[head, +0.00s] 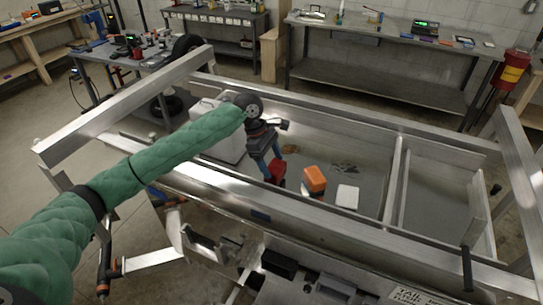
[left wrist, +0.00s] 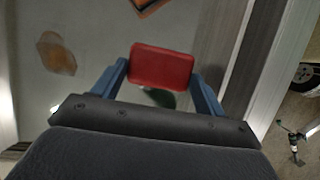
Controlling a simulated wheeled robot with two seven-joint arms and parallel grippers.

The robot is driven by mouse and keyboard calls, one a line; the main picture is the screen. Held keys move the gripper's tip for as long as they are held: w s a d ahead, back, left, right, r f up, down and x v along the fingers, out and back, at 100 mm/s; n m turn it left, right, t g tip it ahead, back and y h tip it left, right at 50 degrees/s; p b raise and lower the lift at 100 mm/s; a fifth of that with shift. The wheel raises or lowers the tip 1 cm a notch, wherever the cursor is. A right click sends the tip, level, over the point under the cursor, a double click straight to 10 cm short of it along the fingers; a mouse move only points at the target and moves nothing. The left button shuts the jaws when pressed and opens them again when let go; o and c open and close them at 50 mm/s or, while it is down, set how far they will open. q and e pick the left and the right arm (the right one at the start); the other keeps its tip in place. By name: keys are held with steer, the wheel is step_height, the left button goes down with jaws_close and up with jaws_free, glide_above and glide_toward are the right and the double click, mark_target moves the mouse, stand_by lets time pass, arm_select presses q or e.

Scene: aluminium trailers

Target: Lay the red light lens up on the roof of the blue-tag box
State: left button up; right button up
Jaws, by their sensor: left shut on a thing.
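My left gripper (head: 272,172) reaches over the front rail into the trailer bed, with its blue fingers pointing down. It is shut on the red light lens (head: 277,173). In the left wrist view the red lens (left wrist: 162,65) sits between the two blue fingers (left wrist: 163,80), its broad face showing. Whether the lens touches the bed floor is unclear. A pale grey box (head: 213,132) stands in the bed left of the gripper, partly behind my arm. I cannot make out a blue tag on it. My right gripper is not in view.
An orange block-like thing (head: 314,179) and a white flat piece (head: 347,196) lie in the bed to the right of the red lens. Aluminium rails (head: 250,203) edge the bed, and a cross rail (head: 394,180) divides it. Workbenches (head: 390,40) stand behind.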

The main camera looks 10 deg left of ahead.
arm_select(q)
steer(key=shift+f, duration=0.75)
stand_by(0.5)
steer(key=o, duration=1.2)
steer(key=shift+c, duration=0.2)
steer(key=shift+r, duration=0.15)
steer(key=shift+r, duration=4.35)
